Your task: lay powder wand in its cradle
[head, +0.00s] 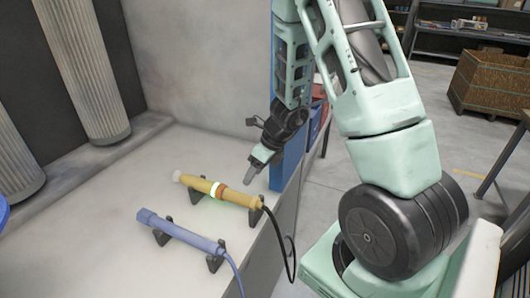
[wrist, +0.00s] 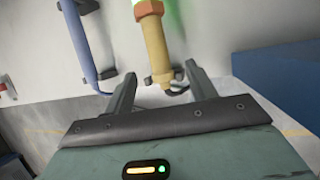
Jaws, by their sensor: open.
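A yellow wand (head: 236,196) with a pale tip, an orange band and a glowing green ring lies across two black cradle brackets (head: 256,210) on the pale bench. A black cable runs from its near end over the bench edge. A blue wand (head: 185,234) lies on a similar pair of brackets (head: 161,237). I cannot tell which is the powder wand. My gripper (head: 257,168) is open and empty, behind the yellow wand's cable end. In the wrist view, the yellow wand (wrist: 156,48) ends ahead between my open fingers (wrist: 160,74); the blue wand (wrist: 82,45) is left.
Ribbed grey columns (head: 88,70) stand at the back left of the bench (head: 110,195). A blue panel (head: 290,150) stands at the bench's right edge, close to my gripper. A wooden crate (head: 490,85) and shelving are far right. Open floor lies between.

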